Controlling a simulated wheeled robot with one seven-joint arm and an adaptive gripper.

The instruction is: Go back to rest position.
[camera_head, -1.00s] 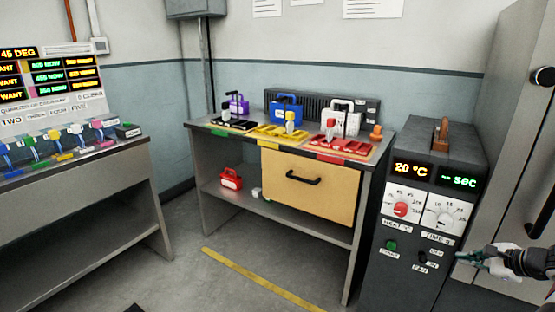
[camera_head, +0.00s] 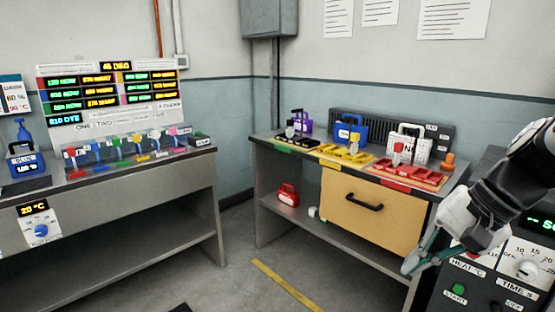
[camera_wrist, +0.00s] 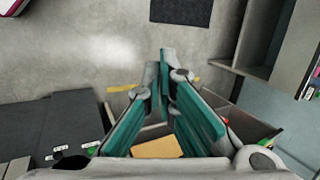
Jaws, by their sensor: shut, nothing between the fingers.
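My gripper (camera_head: 414,262) shows at the right of the head view, in front of the dark control box and close to the right end of the table with the drawer. Its teal fingers are together and hold nothing. In the wrist view my gripper (camera_wrist: 164,62) points over bare grey floor, with the fingertips close together. Part of the control box (camera_head: 480,280) is hidden behind my arm.
The middle table (camera_head: 262,150) carries red, yellow and black trays and several coloured cases; its tan drawer (camera_head: 352,222) is closed. A left bench (camera_head: 130,205) has a display board (camera_head: 110,95) behind it.

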